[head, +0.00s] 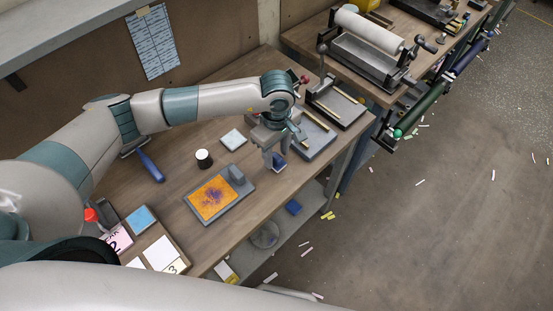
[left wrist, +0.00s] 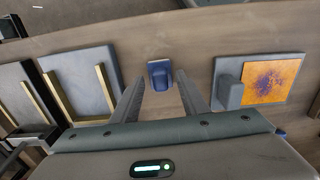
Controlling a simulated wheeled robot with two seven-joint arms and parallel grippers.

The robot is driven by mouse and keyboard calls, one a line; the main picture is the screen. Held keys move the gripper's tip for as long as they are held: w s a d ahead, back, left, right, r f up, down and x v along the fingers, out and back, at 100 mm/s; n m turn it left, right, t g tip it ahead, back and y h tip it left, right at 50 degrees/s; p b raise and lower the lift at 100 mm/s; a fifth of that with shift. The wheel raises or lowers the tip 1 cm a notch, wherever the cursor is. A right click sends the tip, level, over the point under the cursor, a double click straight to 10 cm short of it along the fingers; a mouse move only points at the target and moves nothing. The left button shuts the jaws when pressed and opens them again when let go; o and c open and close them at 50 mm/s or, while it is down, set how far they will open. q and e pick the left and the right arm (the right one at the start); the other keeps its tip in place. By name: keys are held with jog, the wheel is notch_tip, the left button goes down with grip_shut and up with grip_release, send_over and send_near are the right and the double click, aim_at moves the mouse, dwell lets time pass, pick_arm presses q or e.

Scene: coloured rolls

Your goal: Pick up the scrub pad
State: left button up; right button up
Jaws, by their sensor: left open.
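The scrub pad, a small dark blue block with a raised grip, shows in the head view (head: 279,166) near the front edge of the workbench (head: 180,205). It also shows in the left wrist view (left wrist: 159,74). My left gripper (head: 274,158) points down over it, and its fingers partly cover it in the head view. In the left wrist view the open fingers (left wrist: 161,82) lie on either side of the line to the pad, with nothing held between them. Whether the fingertips are level with the pad is hard to tell. My right gripper is not in view.
A grey plate with an orange square (head: 214,198) and a grey block lies left of the pad. Grey trays with brass bars (head: 316,138) stand to the right. A black-and-white cup (head: 204,159), a pale tile (head: 233,139) and a blue-handled tool (head: 151,166) lie farther left.

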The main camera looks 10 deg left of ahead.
aim_at(277, 156)
pick_arm(q)
grip_shut()
jog(key=shift+r, duration=0.15)
jog(key=shift+r+b, duration=0.25)
jog(key=shift+b, duration=0.15)
notch_tip(277, 156, up, 3)
jog(key=shift+w+b, duration=0.1)
jog(key=shift+b, duration=1.05)
jog(key=s+d+r+b, duration=0.4)
jog(key=s+d+r, duration=0.2)
jog(key=d, duration=0.3)
jog(key=shift+s+d+r+b, duration=0.3)
jog(key=shift+s+r, duration=0.1)
jog(key=shift+r, duration=0.25)
jog(key=c, duration=0.9)
grip_release()
jog(key=shift+c, duration=0.2)
